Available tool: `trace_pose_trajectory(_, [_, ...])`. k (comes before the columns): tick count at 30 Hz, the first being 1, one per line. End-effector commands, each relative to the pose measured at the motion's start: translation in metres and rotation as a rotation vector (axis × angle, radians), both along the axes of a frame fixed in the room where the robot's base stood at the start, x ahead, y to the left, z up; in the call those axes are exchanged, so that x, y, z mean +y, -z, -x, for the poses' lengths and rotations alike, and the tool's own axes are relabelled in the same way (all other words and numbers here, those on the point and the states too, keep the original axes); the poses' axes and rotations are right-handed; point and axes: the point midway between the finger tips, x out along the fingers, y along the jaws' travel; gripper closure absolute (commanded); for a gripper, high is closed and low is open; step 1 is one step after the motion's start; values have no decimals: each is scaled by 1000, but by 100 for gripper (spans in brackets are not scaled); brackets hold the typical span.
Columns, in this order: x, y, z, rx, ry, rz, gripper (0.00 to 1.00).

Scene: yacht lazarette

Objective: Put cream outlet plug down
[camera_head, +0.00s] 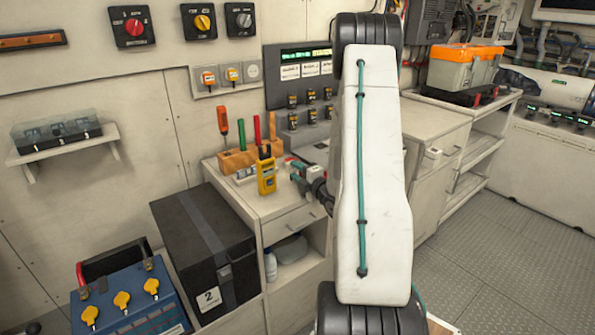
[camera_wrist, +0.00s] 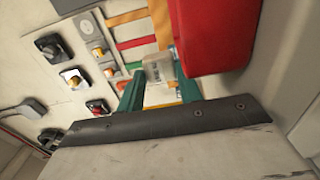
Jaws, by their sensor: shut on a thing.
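My gripper (camera_wrist: 157,90) shows in the wrist view with its two teal fingers closed on the cream outlet plug (camera_wrist: 157,68), a small pale block with dark markings. In the head view my gripper (camera_head: 298,171) is over the small cabinet's top, beside the yellow meter; the plug is too small to make out there. I cannot tell whether the plug touches the surface below. The outlet plate (camera_head: 212,88) on the wall carries two orange plugs (camera_head: 208,79) and one grey socket (camera_head: 253,72).
A yellow meter (camera_head: 266,175) and a wooden block (camera_head: 236,160) with upright tools stand on the cabinet top (camera_head: 278,206). A charger rack (camera_head: 305,132) is behind. A large red thing (camera_wrist: 215,35) is close on the right in the wrist view. A black case (camera_head: 205,250) stands left.

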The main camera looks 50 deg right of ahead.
Motion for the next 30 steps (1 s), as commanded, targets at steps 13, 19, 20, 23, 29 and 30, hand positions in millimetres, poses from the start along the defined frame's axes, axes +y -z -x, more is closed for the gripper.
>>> trace_pose_trajectory(13, [0, 3, 0, 0, 0, 0, 43])
trace_pose_trajectory(19, [0, -3, 0, 0, 1, 1, 43])
trace_pose_trajectory(20, [0, -6, 0, -1, 0, 1, 43])
trace_pose_trajectory(23, [1, -9, 11, 2, 3, -1, 43])
trace_pose_trajectory(29, [12, -9, 56, 0, 5, -2, 43])
trace_pose_trajectory(30, [14, -9, 65, 1, 5, -2, 43])
